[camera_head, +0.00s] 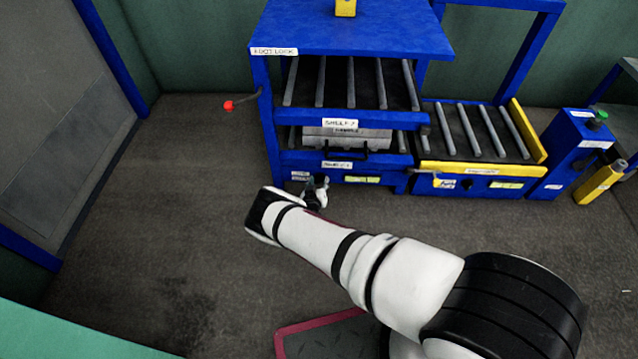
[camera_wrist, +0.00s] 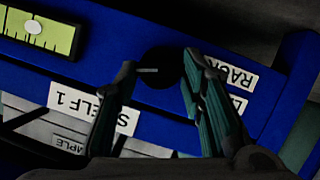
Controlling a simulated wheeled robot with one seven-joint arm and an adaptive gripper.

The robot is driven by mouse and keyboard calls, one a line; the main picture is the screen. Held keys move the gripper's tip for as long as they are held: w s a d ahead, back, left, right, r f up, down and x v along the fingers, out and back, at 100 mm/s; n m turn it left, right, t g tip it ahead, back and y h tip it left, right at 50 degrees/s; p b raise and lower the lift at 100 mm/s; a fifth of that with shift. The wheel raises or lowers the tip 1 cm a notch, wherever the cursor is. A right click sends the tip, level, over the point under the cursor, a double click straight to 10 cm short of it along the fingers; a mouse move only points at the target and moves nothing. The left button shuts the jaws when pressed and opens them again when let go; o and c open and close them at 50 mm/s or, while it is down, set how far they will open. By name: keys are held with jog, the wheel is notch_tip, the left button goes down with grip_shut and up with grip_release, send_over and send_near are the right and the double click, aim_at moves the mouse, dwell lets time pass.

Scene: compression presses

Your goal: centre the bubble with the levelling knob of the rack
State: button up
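The levelling knob (camera_wrist: 162,68) is a dark round knob with a small grey mark on the blue front of the rack. My gripper (camera_wrist: 158,66) has its two fingers apart, one on each side of the knob; contact is hard to tell. The level vial (camera_wrist: 60,42) is yellow-green with dark marks, and its whitish bubble (camera_wrist: 33,27) shows. The vial is cut off by the picture edge, so its middle cannot be judged. In the head view my gripper (camera_head: 318,184) is at the lower front of the blue rack (camera_head: 350,38), left of the vial (camera_head: 362,180), and hides the knob.
A grey sample case (camera_head: 345,138) lies on the lower roller shelf. A lever with a red end (camera_head: 228,105) sticks out left of the rack. A yellow-fronted roller table (camera_head: 480,168) and a blue post with a green button (camera_head: 598,118) stand right. The floor at left is clear.

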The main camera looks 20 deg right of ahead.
jog(key=shift+c, duration=1.1)
jog(key=shift+d+r+m+y+p, duration=0.15)
jog(key=shift+m+y+p, duration=0.15)
jog(key=shift+m+p, duration=0.25)
jog(key=shift+d+m+t+y+p, duration=0.15)
jog(key=shift+m+t+y+p, duration=0.15)
jog(key=shift+m+y+p, duration=0.4)
jog(key=m, duration=0.1)
jog(key=m+y+p, duration=0.1)
jog(key=shift+s+d+m+t, duration=0.1)
jog(key=shift+d+m+t, duration=0.05)
jog(key=shift+m+t, duration=0.2)
jog(key=m+y, duration=0.1)
jog(key=m+t+y, duration=0.1)
jog(key=m, duration=0.1)
jog(key=shift+d+f+b, duration=0.15)
jog(key=shift+f+b, duration=0.15)
jog(key=shift+b, duration=0.05)
jog(key=shift+f+m+t+y+b, duration=0.1)
jog(key=shift+m+t+y+b, duration=0.5)
jog(key=shift+m+b, duration=0.5)
jog(key=shift+m, duration=0.3)
